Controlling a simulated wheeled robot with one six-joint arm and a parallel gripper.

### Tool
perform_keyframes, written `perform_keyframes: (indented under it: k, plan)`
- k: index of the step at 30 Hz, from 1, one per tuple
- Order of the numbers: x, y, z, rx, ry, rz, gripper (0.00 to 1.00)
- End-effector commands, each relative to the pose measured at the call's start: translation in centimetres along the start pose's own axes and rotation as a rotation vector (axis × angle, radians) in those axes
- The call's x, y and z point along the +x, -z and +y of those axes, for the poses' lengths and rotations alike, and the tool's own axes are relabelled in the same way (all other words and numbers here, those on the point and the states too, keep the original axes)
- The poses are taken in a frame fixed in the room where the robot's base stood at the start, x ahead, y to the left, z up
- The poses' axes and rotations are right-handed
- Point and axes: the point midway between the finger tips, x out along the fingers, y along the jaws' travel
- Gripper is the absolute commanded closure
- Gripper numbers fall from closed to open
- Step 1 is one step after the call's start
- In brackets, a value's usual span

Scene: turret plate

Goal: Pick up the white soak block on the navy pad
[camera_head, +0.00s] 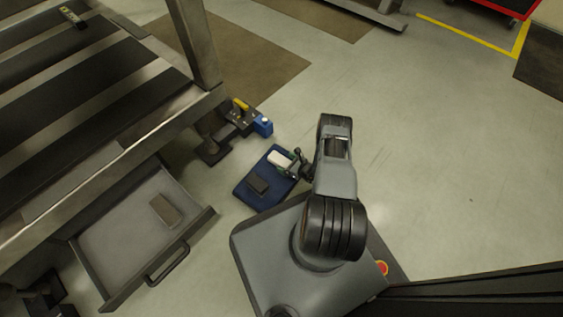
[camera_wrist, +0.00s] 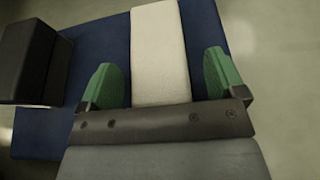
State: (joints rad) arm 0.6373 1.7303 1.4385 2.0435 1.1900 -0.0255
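The white soak block (camera_wrist: 160,50) lies on the navy pad (camera_wrist: 88,131). In the wrist view it runs up the middle of the picture, between the two green fingers of my gripper (camera_wrist: 163,75). The fingers are apart, with a gap of navy showing on each side of the block. In the head view the white block (camera_head: 279,159) sits near the upper right of the navy pad (camera_head: 248,200), with my gripper (camera_head: 293,162) at its right end. The block's near end is hidden behind the gripper's dark bar in the wrist view.
A dark block (camera_head: 258,184) lies on the pad, also seen at left in the wrist view (camera_wrist: 30,62). An open drawer (camera_head: 110,262) holding a brown block (camera_head: 165,210) is at left. A small blue box (camera_head: 263,126) stands beyond the pad.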

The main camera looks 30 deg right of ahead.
Motion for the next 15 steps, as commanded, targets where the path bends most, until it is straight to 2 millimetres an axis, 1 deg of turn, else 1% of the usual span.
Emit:
perform_keyframes:
  k: [1,2,15]
  plan:
    - [0.07,-0.05,0.08,-0.001,-0.002,0.000,0.15]
    - [0.09,-0.06,0.11,-0.001,-0.003,0.000,0.18]
    - [0.00,-0.03,-0.01,-0.001,0.000,0.000,0.60]
